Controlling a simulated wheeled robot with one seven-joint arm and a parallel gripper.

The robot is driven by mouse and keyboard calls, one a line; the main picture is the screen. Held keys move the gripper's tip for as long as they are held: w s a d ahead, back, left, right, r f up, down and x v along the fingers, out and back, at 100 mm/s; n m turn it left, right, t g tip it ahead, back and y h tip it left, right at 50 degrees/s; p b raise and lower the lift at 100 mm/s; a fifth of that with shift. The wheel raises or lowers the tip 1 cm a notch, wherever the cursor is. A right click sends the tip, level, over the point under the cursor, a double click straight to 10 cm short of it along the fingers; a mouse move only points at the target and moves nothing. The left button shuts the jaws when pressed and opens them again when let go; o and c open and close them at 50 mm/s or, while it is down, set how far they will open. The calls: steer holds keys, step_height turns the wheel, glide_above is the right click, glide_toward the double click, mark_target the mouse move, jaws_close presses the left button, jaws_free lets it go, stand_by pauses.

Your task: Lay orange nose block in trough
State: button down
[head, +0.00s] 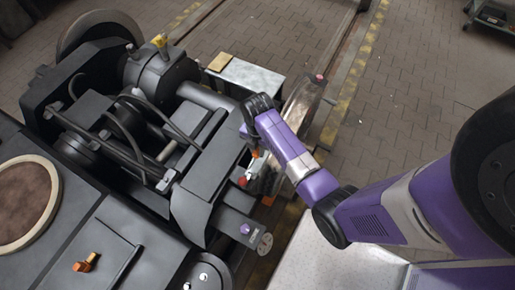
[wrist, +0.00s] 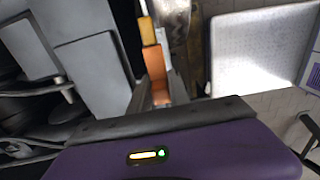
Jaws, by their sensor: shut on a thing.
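My gripper (head: 254,150) reaches down beside the right flank of the dark bogie. In the wrist view, its two dark fingers (wrist: 158,92) are shut on the orange nose block (wrist: 153,62), which points away from the palm. A small part of the block (head: 255,154) shows under the gripper in the head view. The block is off to the side of a grey bogie plate in the wrist view; whether it touches anything I cannot tell. I cannot make out the trough with certainty; the arm and bogie parts hide the area under the gripper.
A yellow-orange piece (wrist: 147,30) lies just beyond the block. The black bogie frame (head: 205,190) stands close on the left, with hoses and a wheel (head: 100,32). A pale-topped box (head: 245,76) stands behind. An orange knob (head: 85,263) sits on the front deck. Open paving (head: 420,90) lies right.

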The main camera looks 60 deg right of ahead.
steer(key=shift+f+b, duration=1.95)
steer(key=shift+f, duration=0.9)
steer(key=shift+p, duration=0.75)
steer(key=shift+f+b, duration=0.65)
steer(key=shift+f, duration=0.35)
steer(key=c, duration=1.1)
jaws_free()
steer(key=shift+c, duration=0.2)
steer(key=shift+r, duration=3.95)
